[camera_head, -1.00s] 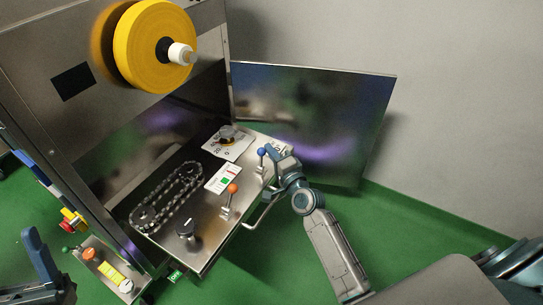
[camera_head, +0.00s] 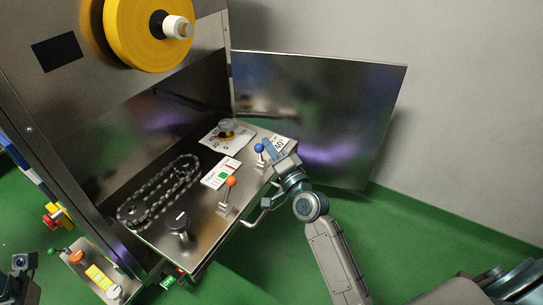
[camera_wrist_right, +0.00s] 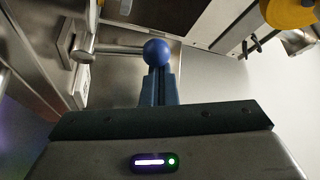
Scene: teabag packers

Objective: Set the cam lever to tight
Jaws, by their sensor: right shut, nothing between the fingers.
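A lever with a blue ball knob (camera_head: 259,148) stands near the far right edge of the metal panel (camera_head: 205,232). In the right wrist view the blue knob (camera_wrist_right: 156,52) ends a metal rod coming from the left. My right gripper (camera_head: 268,149) is shut and empty beside the knob. In the right wrist view its blue fingers (camera_wrist_right: 159,86) are together just below the knob; whether they touch it I cannot tell. A second lever with an orange knob (camera_head: 231,181) stands nearer the front. Part of my left arm shows at the lower left; its jaws are unclear.
A dial (camera_head: 226,127) and a white card (camera_head: 221,172) are on the panel. A chain loop (camera_head: 160,190) and a black knob (camera_head: 180,221) lie left. An open metal door (camera_head: 320,110) stands behind my right gripper. A handle (camera_head: 257,218) projects at the panel's front right.

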